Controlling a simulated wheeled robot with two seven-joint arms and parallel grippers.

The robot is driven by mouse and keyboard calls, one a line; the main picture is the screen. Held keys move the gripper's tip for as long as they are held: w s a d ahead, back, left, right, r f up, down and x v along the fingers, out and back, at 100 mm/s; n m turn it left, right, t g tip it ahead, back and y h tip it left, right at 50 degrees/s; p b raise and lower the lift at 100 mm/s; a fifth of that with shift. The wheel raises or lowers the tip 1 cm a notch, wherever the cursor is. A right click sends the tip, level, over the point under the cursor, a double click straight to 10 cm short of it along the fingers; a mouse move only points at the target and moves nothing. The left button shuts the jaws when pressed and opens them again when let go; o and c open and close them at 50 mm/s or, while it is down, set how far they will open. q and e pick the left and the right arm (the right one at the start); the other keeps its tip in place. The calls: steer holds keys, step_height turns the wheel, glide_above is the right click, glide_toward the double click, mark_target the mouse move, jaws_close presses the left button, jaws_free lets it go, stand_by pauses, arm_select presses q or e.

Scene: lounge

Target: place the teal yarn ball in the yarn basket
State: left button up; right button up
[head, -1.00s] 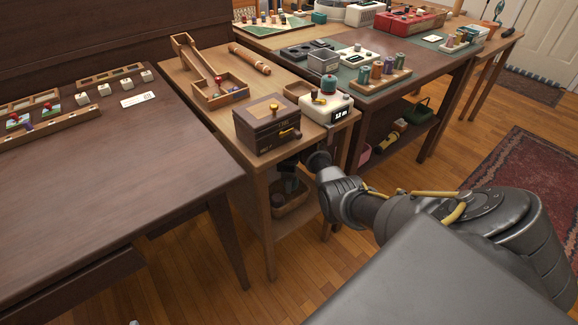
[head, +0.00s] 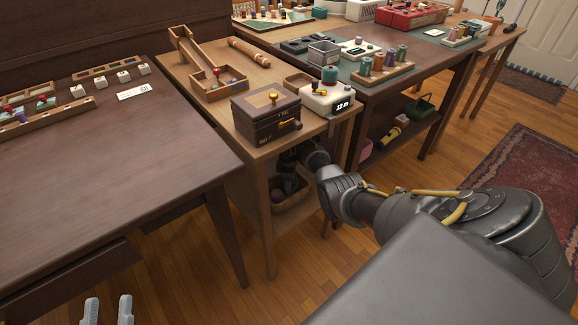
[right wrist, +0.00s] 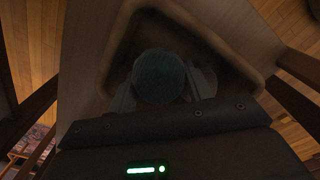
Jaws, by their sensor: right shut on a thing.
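The teal yarn ball (right wrist: 160,77) is between the fingers of my right gripper (right wrist: 163,85) in the right wrist view. That gripper is shut on it. The ball is framed by the rounded rim of the yarn basket (right wrist: 118,42); whether it touches the basket floor is too dark to tell. In the head view the basket (head: 292,205) stands on the low shelf under the small table, and my right gripper (head: 287,188) is over or in it, in shadow. My left gripper (head: 107,311) is open and empty at the lower left edge.
The small table (head: 205,108) overhangs the shelf, with a dark wooden box (head: 265,118) and a white timer (head: 326,100) on top. Its legs flank the basket. A large dark table (head: 110,170) stands at left. Floor in front is clear.

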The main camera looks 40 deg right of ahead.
steer(key=shift+f, duration=0.6)
arm_select(q)
steer(key=shift+a+r+t, duration=0.3)
steer(key=shift+r+t, duration=0.1)
steer(key=shift+t, duration=0.2)
arm_select(e)
steer(key=o, duration=1.1)
steer(key=shift+c, duration=0.2)
steer(key=shift+r, duration=0.55)
step_height(320, 180, up, 4)
steer(key=p, duration=0.2)
steer(key=shift+r+p, duration=0.25)
steer(key=shift+p, duration=0.15)
step_height(320, 180, up, 3)
steer(key=shift+f+p, duration=0.1)
steer(key=shift+p, duration=0.7)
arm_select(q)
steer(key=a+f+n+g+y, duration=0.1)
steer(key=a+f+g+y, duration=0.2)
steer(key=f, duration=0.4)
steer(key=a+f+n+g+y, duration=0.1)
steer(key=a+f+g+y, duration=0.3)
steer(key=f+g+y, duration=0.1)
steer(key=shift+s+a+f+n+g, duration=0.2)
steer(key=shift+s+f+n+g, duration=0.4)
steer(key=shift+f, duration=0.7)
steer(key=shift+w, duration=0.15)
